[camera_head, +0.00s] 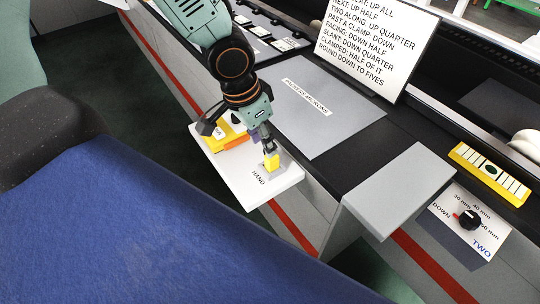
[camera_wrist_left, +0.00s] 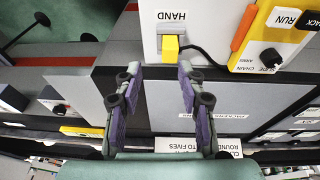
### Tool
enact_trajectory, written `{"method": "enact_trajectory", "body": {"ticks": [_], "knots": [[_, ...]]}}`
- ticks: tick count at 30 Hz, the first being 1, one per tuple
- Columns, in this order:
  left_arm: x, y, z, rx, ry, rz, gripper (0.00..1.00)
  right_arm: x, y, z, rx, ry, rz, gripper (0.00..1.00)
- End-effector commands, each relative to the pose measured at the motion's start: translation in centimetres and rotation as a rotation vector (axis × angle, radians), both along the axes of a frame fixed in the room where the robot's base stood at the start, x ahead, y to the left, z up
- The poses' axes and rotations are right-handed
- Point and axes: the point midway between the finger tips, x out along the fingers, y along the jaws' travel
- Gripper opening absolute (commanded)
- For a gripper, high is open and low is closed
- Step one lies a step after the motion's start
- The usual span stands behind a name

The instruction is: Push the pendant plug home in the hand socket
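The yellow pendant plug (camera_head: 271,162) stands at the grey hand socket (camera_wrist_left: 182,28) on a white shelf marked HAND (camera_head: 230,172). In the left wrist view the plug (camera_wrist_left: 171,47) sits against the socket, with a black cable beside it. How deep it sits I cannot tell. My left gripper (camera_head: 268,147) is just above the plug in the head view. In the left wrist view its fingers (camera_wrist_left: 159,70) are apart with nothing between them; the plug lies just past the tips, closer to the right-hand finger. My right gripper is not in view.
The yellow pendant box (camera_wrist_left: 270,40), with a RUN label and a black knob, lies on the shelf beside the socket. A grey panel (camera_head: 320,105) and a sign (camera_head: 375,40) are behind. A grey bracket (camera_head: 385,190) and a dial plate (camera_head: 470,220) stand to the right.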

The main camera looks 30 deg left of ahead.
Motion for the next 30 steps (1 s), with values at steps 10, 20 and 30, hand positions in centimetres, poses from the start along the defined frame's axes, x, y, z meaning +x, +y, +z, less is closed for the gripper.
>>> {"method": "enact_trajectory", "body": {"ticks": [10,20,30], "knots": [[1.3,1.2,0.0,0.037,-0.026,-0.012,0.40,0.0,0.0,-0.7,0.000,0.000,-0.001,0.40],[2.2,0.7,-4.1,0.035,-0.025,-0.014,0.40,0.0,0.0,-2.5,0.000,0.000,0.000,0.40],[2.9,0.4,-7.5,0.035,-0.026,-0.015,0.40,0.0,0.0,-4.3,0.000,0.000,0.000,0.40]]}}
